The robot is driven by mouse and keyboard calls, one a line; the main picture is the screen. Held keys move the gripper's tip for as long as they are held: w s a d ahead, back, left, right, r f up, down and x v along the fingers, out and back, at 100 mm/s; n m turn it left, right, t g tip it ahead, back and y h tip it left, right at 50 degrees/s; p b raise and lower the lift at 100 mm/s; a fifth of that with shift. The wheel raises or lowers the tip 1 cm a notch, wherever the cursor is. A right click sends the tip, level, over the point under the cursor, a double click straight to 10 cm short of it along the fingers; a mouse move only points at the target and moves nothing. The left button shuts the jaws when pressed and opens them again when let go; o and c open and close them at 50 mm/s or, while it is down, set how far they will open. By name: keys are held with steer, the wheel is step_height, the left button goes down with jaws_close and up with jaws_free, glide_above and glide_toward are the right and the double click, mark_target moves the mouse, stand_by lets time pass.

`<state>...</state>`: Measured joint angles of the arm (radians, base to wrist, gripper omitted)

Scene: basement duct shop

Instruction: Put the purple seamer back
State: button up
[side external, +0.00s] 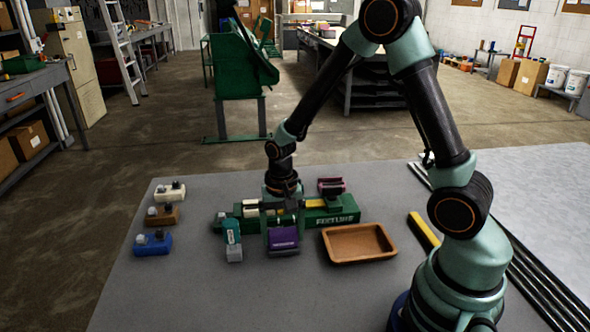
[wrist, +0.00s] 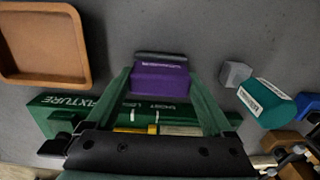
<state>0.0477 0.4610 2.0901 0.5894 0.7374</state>
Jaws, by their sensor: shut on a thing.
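The purple seamer (side external: 284,240) is in front of the green fixture (side external: 338,219) in the side view, with a grey end below its purple body. My gripper (side external: 283,232) points down, its two green fingers on either side of the seamer and shut on it. In the wrist view the purple seamer (wrist: 160,77) sits between the finger ends of my gripper (wrist: 160,84). The fixture (wrist: 75,108) runs across behind it, partly hidden by my gripper. I cannot tell whether the seamer touches the table.
A teal seamer (side external: 232,238) stands close on the left, a brown tray (side external: 330,251) on the right. A maroon tool (side external: 331,186) is behind the fixture. White (side external: 170,191), brown (side external: 162,217) and blue (side external: 152,245) blocks line the left. The front table is clear.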

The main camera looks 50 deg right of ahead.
mark_target(283, 230)
steer(key=shift+f, duration=0.1)
steer(key=o, duration=1.1)
steer(key=shift+s+a+r+n+t, duration=0.3)
steer(key=shift+s+r+n+t, duration=0.9)
steer(key=shift+r, duration=2.45)
steer(key=shift+s+a+r+n+t, duration=0.25)
steer(key=shift+s+r+n+t, duration=0.4)
steer(key=shift+s+r+n, duration=2)
steer(key=shift+s+a+r+n+t, duration=0.1)
steer(key=shift+a+r+n+t, duration=0.45)
steer(key=shift+r, duration=4.1)
steer(key=shift+d+t, duration=0.25)
steer(key=shift+t, duration=0.15)
